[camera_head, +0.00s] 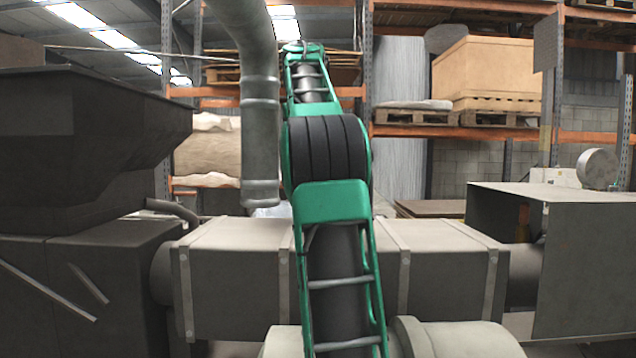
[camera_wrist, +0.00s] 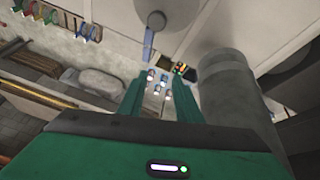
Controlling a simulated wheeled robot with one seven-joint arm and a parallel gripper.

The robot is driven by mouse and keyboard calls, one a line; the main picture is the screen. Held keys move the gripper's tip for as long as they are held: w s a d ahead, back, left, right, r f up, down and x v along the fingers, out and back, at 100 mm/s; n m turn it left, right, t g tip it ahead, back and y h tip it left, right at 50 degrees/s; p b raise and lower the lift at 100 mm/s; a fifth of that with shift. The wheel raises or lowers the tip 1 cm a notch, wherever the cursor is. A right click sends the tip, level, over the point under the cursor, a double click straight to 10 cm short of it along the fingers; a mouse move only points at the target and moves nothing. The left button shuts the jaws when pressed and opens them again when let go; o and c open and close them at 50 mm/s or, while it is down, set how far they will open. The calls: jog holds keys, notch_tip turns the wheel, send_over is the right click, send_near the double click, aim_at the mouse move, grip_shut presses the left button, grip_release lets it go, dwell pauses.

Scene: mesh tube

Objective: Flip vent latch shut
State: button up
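My gripper (camera_wrist: 161,84) shows in the wrist view, its two green fingers apart with a gap between them and nothing held. Beyond the fingertips is a blue-grey lever-like piece (camera_wrist: 148,45) below a round grey disc (camera_wrist: 154,17); I cannot tell whether it is the vent latch. No vent latch can be made out for certain in either view. In the head view my green arm reaches up through the middle, and the gripper's fingers cannot be made out there.
A grey vertical pipe (camera_head: 260,130) hangs close left of my arm; a large cylinder (camera_wrist: 235,95) is right of the fingers in the wrist view. A dark hopper (camera_head: 90,130) stands left, a long boxed duct (camera_head: 240,275) crosses below, and an open metal box (camera_head: 585,260) stands right.

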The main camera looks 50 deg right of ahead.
jog(key=shift+s+r, duration=1.8)
jog(key=shift+s, duration=0.85)
jog(key=shift+m+y, duration=0.4)
jog(key=x, duration=1)
jog(key=shift+w+d+f, duration=0.2)
jog(key=shift+w+d, duration=0.05)
jog(key=shift+w, duration=0.15)
grip_shut()
